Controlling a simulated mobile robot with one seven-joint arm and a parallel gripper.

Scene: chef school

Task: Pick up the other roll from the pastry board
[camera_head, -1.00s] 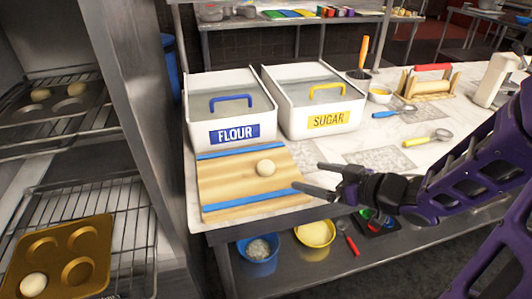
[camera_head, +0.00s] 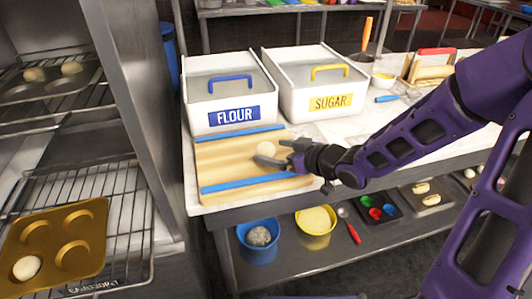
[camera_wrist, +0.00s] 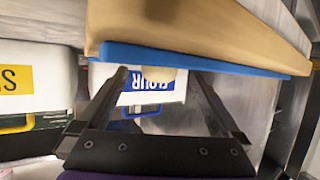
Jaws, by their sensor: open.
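The roll is a pale round dough ball (camera_head: 266,149) on the wooden pastry board (camera_head: 225,160), which has blue strips along its front and back edges. My gripper (camera_head: 277,153) is open over the right part of the board, its fingers beside the roll and partly covering it. In the wrist view, which is upside down, the open fingers (camera_wrist: 160,76) reach past the board's blue strip (camera_wrist: 220,64). A beige piece of the roll (camera_wrist: 172,75) shows between the fingertips, in front of the flour label. I cannot tell whether the fingers touch it.
The white flour bin (camera_head: 222,95) and sugar bin (camera_head: 312,85) stand behind the board. At left, a rack holds a gold muffin tray (camera_head: 58,235) with one roll (camera_head: 27,267) in a cup. A blue bowl (camera_head: 258,243) and yellow bowl (camera_head: 315,228) sit on the lower shelf.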

